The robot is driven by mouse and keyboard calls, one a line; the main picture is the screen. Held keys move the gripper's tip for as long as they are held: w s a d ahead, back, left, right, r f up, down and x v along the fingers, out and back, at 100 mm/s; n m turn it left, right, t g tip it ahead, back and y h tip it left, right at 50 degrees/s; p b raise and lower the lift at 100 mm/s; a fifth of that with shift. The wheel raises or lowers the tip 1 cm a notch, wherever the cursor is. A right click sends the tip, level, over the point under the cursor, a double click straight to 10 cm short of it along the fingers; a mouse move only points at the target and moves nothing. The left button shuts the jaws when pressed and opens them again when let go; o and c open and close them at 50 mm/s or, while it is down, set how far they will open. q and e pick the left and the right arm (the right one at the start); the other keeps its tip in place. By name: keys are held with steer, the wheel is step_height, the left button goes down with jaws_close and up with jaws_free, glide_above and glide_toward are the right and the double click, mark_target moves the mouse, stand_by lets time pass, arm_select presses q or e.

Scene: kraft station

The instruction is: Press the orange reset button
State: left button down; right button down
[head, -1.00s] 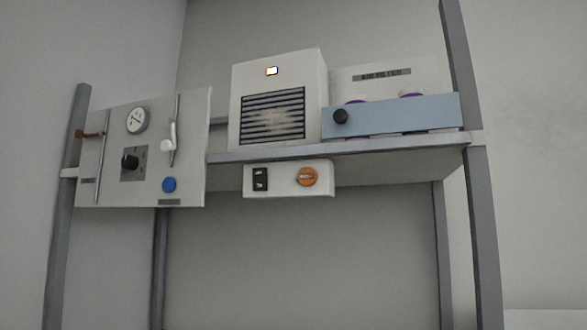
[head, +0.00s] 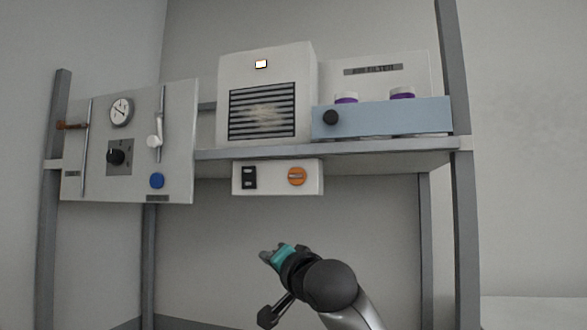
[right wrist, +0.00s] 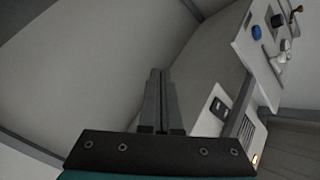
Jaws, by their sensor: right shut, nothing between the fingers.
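The orange round button (head: 296,176) sits on the right part of a small white box (head: 272,178) under the shelf, beside a black switch (head: 249,178). My right gripper (head: 266,255) is below that box in the head view, apart from it. In the right wrist view the two fingers (right wrist: 157,75) are together with nothing between them. The white box (right wrist: 207,122) and its black switch (right wrist: 219,108) also show there, to the right of the fingers. The orange button cannot be made out in that view. My left gripper is not in view.
A shelf (head: 380,153) carries a white vented unit (head: 264,65) and a blue-fronted rack (head: 390,117) with purple items. A panel (head: 85,160) at left holds a gauge, black knob, levers and a blue button (head: 157,180). Space below the shelf is open between posts.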

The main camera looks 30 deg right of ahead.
mark_target(297, 175)
steer(key=s+a+r+t+p, duration=0.1)
steer(key=s+r, duration=0.4)
steer(key=r, duration=0.3)
steer(key=s+a+r+m+t+p, duration=0.1)
steer(key=s+a+r, duration=0.1)
steer(key=s+r, duration=0.3)
step_height(297, 175, up, 3)
steer(key=shift+r+t, duration=0.1)
steer(key=shift+t, duration=0.3)
steer(key=shift+w, duration=0.1)
steer(key=shift+w+d+p, duration=0.3)
steer(key=shift+w+d, duration=1.1)
steer(key=shift+d, duration=0.25)
steer(key=shift+w+d+p, duration=0.3)
steer(key=shift+w+d, duration=1.1)
steer(key=shift+d, duration=0.25)
steer(key=shift+w+d, duration=0.3)
